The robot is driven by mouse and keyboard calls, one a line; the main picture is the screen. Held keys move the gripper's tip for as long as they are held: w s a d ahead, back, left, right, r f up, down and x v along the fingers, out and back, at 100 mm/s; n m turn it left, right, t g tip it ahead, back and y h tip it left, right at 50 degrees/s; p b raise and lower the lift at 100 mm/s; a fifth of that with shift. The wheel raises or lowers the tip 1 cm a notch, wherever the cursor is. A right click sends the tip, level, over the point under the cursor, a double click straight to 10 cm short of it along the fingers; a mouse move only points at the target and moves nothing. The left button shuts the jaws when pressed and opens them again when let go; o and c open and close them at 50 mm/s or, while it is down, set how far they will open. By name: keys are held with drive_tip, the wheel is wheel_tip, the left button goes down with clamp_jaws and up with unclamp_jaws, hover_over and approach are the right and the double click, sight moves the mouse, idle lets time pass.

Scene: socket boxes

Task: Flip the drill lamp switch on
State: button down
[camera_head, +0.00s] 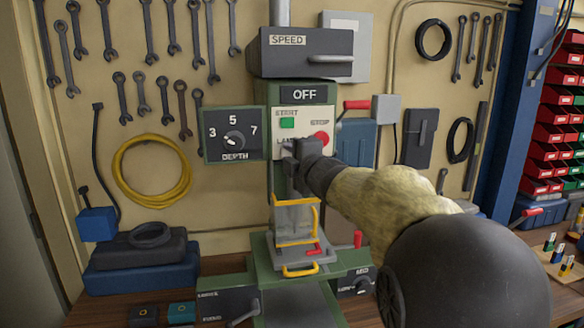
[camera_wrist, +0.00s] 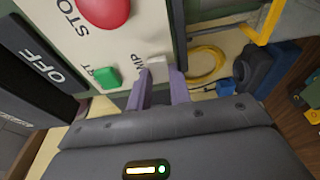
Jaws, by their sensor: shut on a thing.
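The drill press has a white control panel (camera_head: 303,119) under an OFF sign. The panel bears a green START button (camera_head: 287,123), a red STOP button (camera_head: 321,138) and a partly covered LAMP label. In the wrist view the pale lamp switch (camera_wrist: 157,65) sits beside the end of that label, between my two fingertips. My gripper (camera_wrist: 160,80) is shut on the lamp switch, with a finger on either side. In the head view my gripper (camera_head: 292,158) is at the panel's lower part and covers most of the switch. Which way the switch is set cannot be told.
The DEPTH dial (camera_head: 234,140) is left of the panel. The SPEED box (camera_head: 302,52) juts out above it, and a red-handled lever (camera_head: 352,106) is at right. A yellow-framed clear guard (camera_head: 295,218) stands just below my gripper.

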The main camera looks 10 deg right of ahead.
drive_tip(key=shift+a+m+t+h+b, duration=0.2)
drive_tip(key=shift+m+h+b, duration=0.55)
drive_tip(key=shift+b, duration=1.5)
drive_tip(key=shift+a+m+t+h+b, duration=0.15)
drive_tip(key=shift+m+h+b, duration=0.3)
drive_tip(key=shift+h+b, duration=1.2)
drive_tip(key=shift+r+y+b, duration=0.1)
drive_tip(key=shift+y+b, duration=0.3)
drive_tip(key=shift+b, duration=0.55)
drive_tip(key=c, duration=1.3)
unclamp_jaws()
drive_tip(key=shift+s+f, duration=0.2)
drive_tip(key=shift+s, duration=0.3)
drive_tip(key=s+b, duration=1.1)
drive_tip(key=s, duration=0.5)
drive_tip(key=shift+s+r, duration=0.1)
drive_tip(key=shift+s, duration=0.1)
